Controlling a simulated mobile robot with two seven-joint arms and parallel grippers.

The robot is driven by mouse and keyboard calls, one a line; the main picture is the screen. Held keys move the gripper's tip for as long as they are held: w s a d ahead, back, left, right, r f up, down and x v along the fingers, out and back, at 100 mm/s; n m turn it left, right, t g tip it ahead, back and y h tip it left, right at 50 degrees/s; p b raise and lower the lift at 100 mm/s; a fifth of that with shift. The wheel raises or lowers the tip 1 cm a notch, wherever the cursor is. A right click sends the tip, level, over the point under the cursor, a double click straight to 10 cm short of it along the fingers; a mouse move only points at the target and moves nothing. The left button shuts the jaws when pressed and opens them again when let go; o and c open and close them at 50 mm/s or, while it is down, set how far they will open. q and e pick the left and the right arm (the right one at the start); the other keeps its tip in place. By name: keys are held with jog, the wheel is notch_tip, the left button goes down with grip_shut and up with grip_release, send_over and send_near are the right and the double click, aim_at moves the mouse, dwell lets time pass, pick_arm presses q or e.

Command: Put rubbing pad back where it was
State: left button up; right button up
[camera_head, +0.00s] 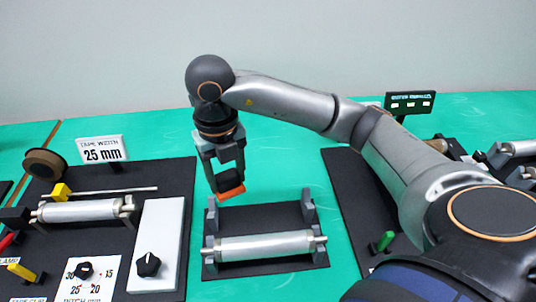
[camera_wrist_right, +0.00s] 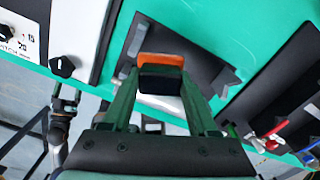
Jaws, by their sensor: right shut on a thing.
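The rubbing pad (camera_head: 231,193), a small block with an orange face and a black body, is between the fingers of my right gripper (camera_head: 226,176). The gripper is shut on it and points down above the left rear part of a black roller stand (camera_head: 257,215). In the right wrist view the pad (camera_wrist_right: 162,60) sits across the fingertips, with its orange face outward. I cannot tell its exact height above the stand. Part of what looks like my left arm (camera_wrist_right: 60,125) shows at the left of the wrist view; its jaw state is unclear.
The stand carries a silver roller (camera_head: 265,246) at its front and upright brackets (camera_head: 308,207). At left, a black board holds a tape roll (camera_head: 45,164), another roller (camera_head: 82,210) and a white knob panel (camera_head: 157,240). Green table (camera_head: 290,165) is clear behind the stand.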

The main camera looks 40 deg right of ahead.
jog(key=shift+s+d+f, duration=0.1)
jog(key=shift+s+d, duration=0.1)
jog(key=shift+d, duration=0.2)
jog(key=w+d+f, duration=0.2)
jog(key=d+f, duration=0.1)
jog(key=w+d+f, duration=0.3)
jog(key=d, duration=0.1)
jog(key=w+d+f, duration=0.2)
jog(key=d+f, duration=0.1)
jog(key=shift+w+d, duration=0.25)
jog(key=shift+d, duration=0.05)
jog(key=shift+w+d+f, duration=0.2)
jog(key=shift+d+f, duration=0.05)
jog(key=shift+f, duration=0.1)
jog(key=shift+d+f+p, duration=0.1)
jog(key=shift+f+p, duration=0.35)
jog(key=shift+f, duration=1.15)
jog(key=shift+f, duration=0.15)
jog(key=o, duration=1.3)
